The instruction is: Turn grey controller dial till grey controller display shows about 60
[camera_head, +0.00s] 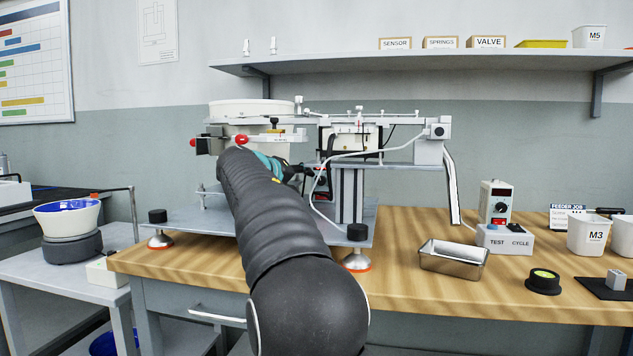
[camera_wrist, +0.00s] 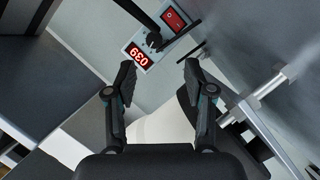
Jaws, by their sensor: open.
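The grey controller (camera_wrist: 147,62) is ahead of my gripper in the wrist view. Its red-lit display (camera_wrist: 138,55) appears tilted and seems to read 039. The black dial (camera_wrist: 154,41) sits between the display and a red rocker switch (camera_wrist: 173,18). My gripper (camera_wrist: 158,72) is open and empty, its fingers spread below the dial in the picture and apart from it. In the head view, a controller (camera_head: 320,184) shows partly behind my arm, under the feeder machine; my arm hides most of my gripper there.
A metal plate and rods (camera_wrist: 262,92) lie close to the right finger in the wrist view. In the head view, a second controller (camera_head: 497,203) stands behind the test cycle box (camera_head: 505,240). A metal tray (camera_head: 453,261) lies on the wooden bench (camera_head: 400,290).

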